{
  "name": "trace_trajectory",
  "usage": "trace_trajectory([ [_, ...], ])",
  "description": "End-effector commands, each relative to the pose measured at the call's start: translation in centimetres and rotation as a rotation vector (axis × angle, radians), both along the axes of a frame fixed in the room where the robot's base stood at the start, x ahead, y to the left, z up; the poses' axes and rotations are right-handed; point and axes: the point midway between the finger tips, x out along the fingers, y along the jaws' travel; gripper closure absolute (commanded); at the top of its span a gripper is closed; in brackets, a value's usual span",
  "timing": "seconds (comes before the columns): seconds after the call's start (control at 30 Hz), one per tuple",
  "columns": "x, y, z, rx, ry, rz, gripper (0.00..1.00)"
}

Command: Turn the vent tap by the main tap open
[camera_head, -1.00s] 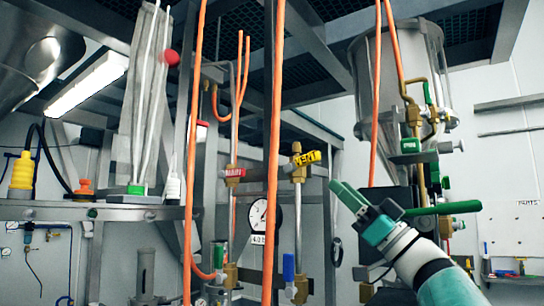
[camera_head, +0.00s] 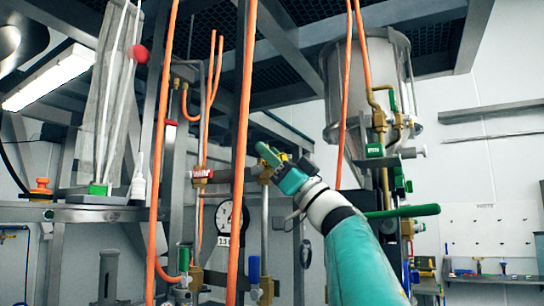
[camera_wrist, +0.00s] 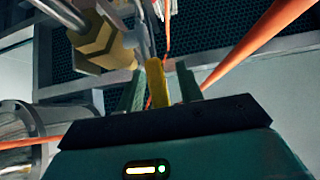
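The vent tap's yellow handle (camera_head: 283,157) shows partly behind my gripper in the head view, on a brass valve at the top of a vertical pipe. My gripper (camera_head: 268,153) is at this handle and hides much of the valve. In the wrist view the yellow handle (camera_wrist: 158,82) stands between the two green fingers of my gripper (camera_wrist: 160,88). The fingers are apart, with a visible gap on each side of the handle. The brass valve body (camera_wrist: 105,45) is at upper left there. The main tap's red handle (camera_head: 201,174) is to the left in the head view.
An orange hose (camera_head: 243,150) hangs just left of my gripper, and another (camera_head: 165,150) hangs farther left. A dial gauge (camera_head: 226,217) is below the taps. A green-handled lever (camera_head: 402,211) sticks out at right, under the steel hopper (camera_head: 340,80).

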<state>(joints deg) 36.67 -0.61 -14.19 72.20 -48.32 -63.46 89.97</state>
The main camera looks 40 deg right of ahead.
Motion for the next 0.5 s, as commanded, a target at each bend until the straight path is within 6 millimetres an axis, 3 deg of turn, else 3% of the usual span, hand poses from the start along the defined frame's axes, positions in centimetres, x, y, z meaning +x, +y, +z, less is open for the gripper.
trace_trajectory([
  [0.03,-0.02,0.00,0.00,0.000,0.000,0.000,0.68],
  [0.2,-0.02,-0.01,-0.01,0.000,0.000,0.000,1.00],
  [0.5,0.02,0.02,0.09,-0.008,0.015,0.001,1.00],
])
